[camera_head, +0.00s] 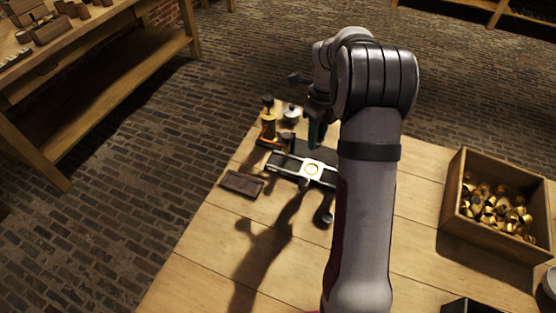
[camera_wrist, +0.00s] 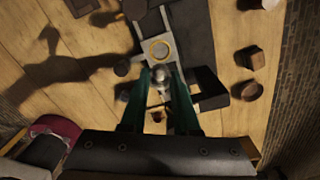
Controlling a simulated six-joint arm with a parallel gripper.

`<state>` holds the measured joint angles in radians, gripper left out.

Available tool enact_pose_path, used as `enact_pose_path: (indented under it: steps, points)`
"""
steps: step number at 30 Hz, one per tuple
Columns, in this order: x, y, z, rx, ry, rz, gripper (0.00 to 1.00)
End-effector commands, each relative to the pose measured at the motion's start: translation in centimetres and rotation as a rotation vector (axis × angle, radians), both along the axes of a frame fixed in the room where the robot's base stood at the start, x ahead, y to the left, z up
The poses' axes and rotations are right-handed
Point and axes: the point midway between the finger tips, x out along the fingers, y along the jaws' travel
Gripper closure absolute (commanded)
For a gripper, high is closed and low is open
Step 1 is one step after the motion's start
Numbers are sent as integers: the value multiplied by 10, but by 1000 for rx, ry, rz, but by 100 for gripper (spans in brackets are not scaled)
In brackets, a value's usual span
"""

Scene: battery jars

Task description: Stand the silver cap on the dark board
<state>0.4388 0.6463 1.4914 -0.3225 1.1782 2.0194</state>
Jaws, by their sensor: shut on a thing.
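My gripper (camera_wrist: 160,72) is shut on the silver cap (camera_wrist: 161,77), a small shiny piece between the green fingertips in the wrist view. In the head view my gripper (camera_head: 316,140) hangs over the table, and I cannot make out the cap there. The fingers are near the silver bracket with a gold ring (camera_head: 313,170), which lies across a dark slab; the ring also shows in the wrist view (camera_wrist: 159,50). A small flat dark board (camera_head: 242,184) lies bare on the table left of the slab. Its edge seems to show at the top of the wrist view (camera_wrist: 82,6).
A wooden crate (camera_head: 453,205) of brass pieces stands at the right. The table left and front of the dark board is clear.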

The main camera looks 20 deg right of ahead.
Motion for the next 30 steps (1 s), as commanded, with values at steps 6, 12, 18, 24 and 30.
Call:
enact_pose_path:
  steps: [6, 12, 18, 24, 30]
  points:
    - [6, 32, -1, 1, 1, 318, 100]
    - [10, 86, -5, 3, 2, 870, 100]
    - [12, 121, -11, 4, 3, 1198, 100]
    - [39, 174, -47, 5, 3, 1219, 100]
    - [60, 213, -73, 4, 1, 1212, 100]
